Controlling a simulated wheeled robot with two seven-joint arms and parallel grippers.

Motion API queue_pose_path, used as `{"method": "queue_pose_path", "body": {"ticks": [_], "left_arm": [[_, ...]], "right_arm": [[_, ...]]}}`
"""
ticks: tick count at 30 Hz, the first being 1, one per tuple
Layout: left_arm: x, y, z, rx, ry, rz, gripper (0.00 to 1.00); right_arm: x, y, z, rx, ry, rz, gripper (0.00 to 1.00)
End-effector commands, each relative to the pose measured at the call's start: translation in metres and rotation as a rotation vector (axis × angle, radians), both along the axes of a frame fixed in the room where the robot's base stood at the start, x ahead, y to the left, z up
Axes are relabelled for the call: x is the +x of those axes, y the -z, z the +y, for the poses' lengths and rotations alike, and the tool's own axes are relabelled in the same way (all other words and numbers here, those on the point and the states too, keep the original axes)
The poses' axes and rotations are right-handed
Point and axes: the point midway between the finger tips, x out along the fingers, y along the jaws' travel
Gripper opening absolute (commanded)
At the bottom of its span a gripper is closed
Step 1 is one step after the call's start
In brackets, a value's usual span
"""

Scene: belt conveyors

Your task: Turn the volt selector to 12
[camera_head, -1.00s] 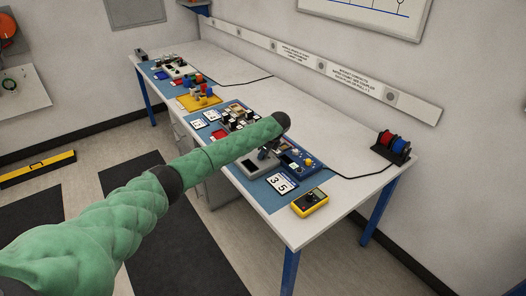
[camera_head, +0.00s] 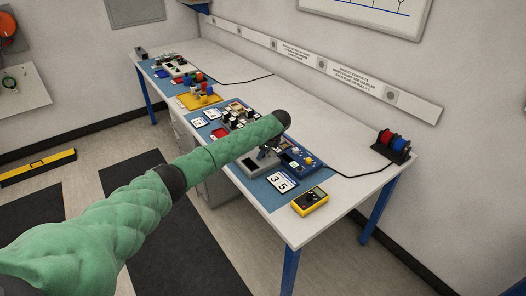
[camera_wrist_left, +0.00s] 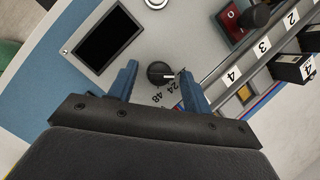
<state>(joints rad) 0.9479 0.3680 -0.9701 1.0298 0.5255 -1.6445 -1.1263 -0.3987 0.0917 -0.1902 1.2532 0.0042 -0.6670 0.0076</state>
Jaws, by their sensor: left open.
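The volt selector is a round black knob (camera_wrist_left: 157,72) with a white pointer line, on a grey panel (camera_wrist_left: 145,45) in the left wrist view. Its pointer points right. The numbers 24 and 48 are printed below and right of it; any mark where the pointer aims is partly covered by a fingertip. My left gripper (camera_wrist_left: 160,78) is open, with one blue finger on each side of the knob; I cannot tell whether either touches it. In the head view my left gripper (camera_head: 267,153) is mostly hidden by its arm, over the grey unit (camera_head: 262,166). My right gripper is not in view.
A black screen (camera_wrist_left: 109,40) and a red switch (camera_wrist_left: 231,22) flank the knob. Numbered slots with black blocks (camera_wrist_left: 291,67) lie to the right. On the bench, a number card (camera_head: 282,181), a yellow meter (camera_head: 310,202) and wire spools (camera_head: 393,145) stand nearby.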

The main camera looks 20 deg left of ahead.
Motion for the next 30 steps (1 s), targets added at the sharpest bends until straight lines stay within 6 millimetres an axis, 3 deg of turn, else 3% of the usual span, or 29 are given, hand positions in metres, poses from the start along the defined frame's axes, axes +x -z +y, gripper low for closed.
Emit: {"method": "queue_pose_path", "body": {"ticks": [7,10,21,30], "left_arm": [[0.000,-0.008,-0.004,-0.001,0.000,-0.001,0.49],[-0.002,-0.019,-0.009,-0.001,0.001,-0.002,0.49],[-0.006,-0.064,-0.026,0.000,0.000,-0.001,0.49],[-0.007,-0.072,-0.028,0.000,0.000,0.001,0.49]], "right_arm": [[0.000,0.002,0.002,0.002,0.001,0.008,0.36],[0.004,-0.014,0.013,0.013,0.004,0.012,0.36],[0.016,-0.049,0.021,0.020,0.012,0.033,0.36],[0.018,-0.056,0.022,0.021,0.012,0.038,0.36]]}}
